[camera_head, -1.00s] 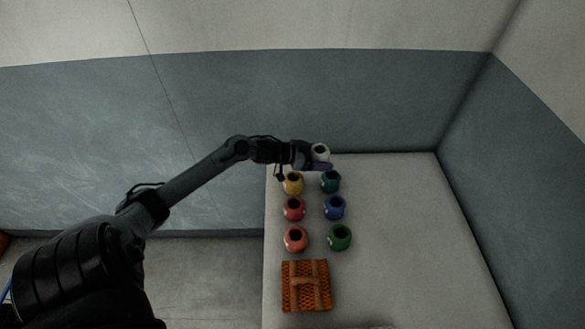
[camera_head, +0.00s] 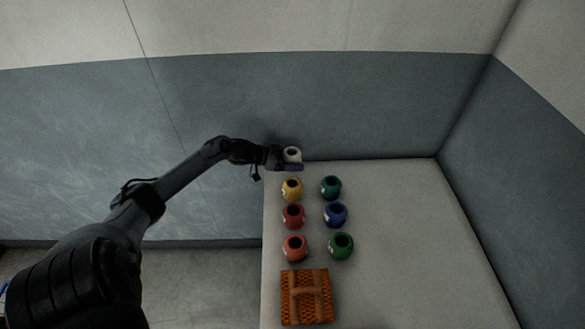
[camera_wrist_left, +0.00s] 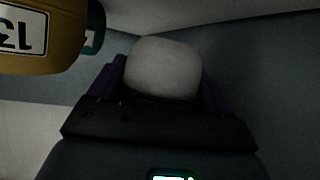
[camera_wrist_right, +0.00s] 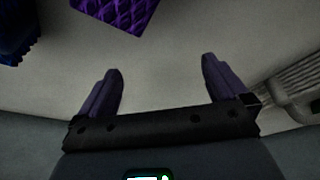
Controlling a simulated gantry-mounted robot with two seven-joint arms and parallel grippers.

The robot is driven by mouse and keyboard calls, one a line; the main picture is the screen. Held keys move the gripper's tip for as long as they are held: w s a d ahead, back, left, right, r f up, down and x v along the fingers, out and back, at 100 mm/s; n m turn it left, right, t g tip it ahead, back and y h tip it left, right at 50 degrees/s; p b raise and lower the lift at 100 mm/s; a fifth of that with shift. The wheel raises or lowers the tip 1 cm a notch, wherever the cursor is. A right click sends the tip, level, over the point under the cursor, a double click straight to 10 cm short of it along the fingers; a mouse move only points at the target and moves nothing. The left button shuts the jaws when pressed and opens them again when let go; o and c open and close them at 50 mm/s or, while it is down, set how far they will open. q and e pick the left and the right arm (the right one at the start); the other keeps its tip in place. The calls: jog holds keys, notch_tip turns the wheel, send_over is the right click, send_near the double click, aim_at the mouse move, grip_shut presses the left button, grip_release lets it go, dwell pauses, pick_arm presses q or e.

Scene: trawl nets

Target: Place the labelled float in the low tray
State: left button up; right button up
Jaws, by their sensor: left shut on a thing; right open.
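My left gripper (camera_head: 284,164) is shut on a white float (camera_head: 292,154) with a dark round opening, near the table's far left corner. The white float also shows between the purple fingers in the left wrist view (camera_wrist_left: 163,68); I see no label on it. A yellow float (camera_head: 292,190) stands just nearer; its white label with dark characters shows partly cut off in the left wrist view (camera_wrist_left: 24,29). My right gripper (camera_wrist_right: 162,95) is open and empty in the right wrist view. I cannot make out the low tray for certain.
Teal (camera_head: 331,186), red (camera_head: 293,216), blue (camera_head: 336,214), orange (camera_head: 295,247) and green (camera_head: 341,246) floats stand in two columns on the pale table (camera_head: 420,240). A purple woven thing (camera_wrist_right: 118,12) and a grey ribbed container (camera_wrist_right: 290,82) border the right gripper.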

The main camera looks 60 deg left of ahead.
pick_arm(q)
notch_tip(320, 180, down, 2)
jog(key=shift+f+b, duration=0.25)
jog(key=shift+b, duration=0.2)
pick_arm(e)
jog(key=shift+f, duration=0.45)
pick_arm(q)
jog(key=shift+f, duration=0.55)
pick_arm(e)
jog(key=shift+d+r, duration=0.1)
jog(key=shift+d, duration=0.1)
jog(key=shift+a, duration=0.1)
pick_arm(q)
jog(key=shift+f, duration=0.15)
jog(key=o, duration=1)
pick_arm(e)
jog(key=shift+a, duration=0.1)
